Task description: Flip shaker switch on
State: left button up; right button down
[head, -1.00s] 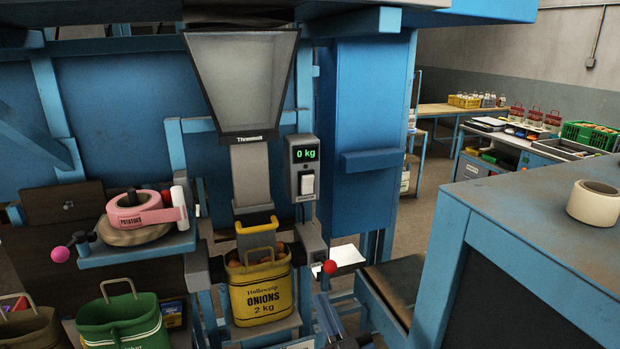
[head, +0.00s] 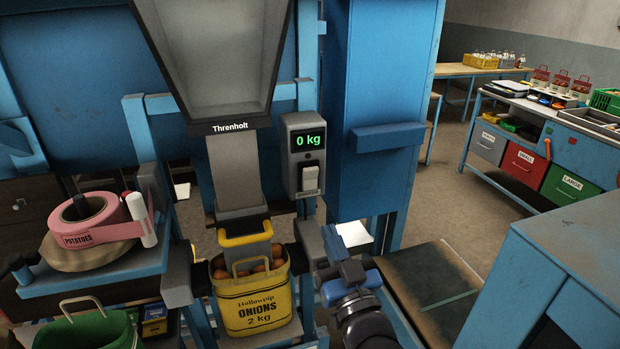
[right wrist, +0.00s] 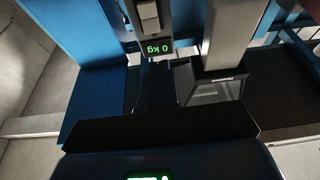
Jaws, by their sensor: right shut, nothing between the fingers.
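The shaker switch (head: 310,179) is a pale rocker on a grey control box (head: 291,152), below a green display reading 0 kg (head: 308,140). I cannot tell which way the rocker is set. My right gripper (head: 335,243) is shut and empty, below and a little right of the switch, apart from it. In the right wrist view the switch (right wrist: 149,17) shows at the top, beside the display (right wrist: 157,47). My left gripper is not in view.
A chute (head: 232,170) leads down to a yellow onion sack (head: 252,301), left of my right gripper. A blue cabinet (head: 385,100) stands right of the control box. A blue shelf (head: 105,272) with a pink tape roll (head: 90,222) is at left. A blue bench (head: 570,270) stands at lower right.

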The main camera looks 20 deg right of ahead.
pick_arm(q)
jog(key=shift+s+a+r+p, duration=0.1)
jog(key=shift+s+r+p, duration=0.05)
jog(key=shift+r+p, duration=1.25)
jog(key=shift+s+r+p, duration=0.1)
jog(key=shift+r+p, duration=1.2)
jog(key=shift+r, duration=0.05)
pick_arm(e)
send_near(305, 172)
jog(key=shift+x, duration=3.45)
jog(key=shift+w+r+g+p, duration=0.2)
jog(key=shift+r+g+p, duration=0.3)
jog(key=shift+p, duration=0.75)
jog(key=shift+f+b, duration=0.3)
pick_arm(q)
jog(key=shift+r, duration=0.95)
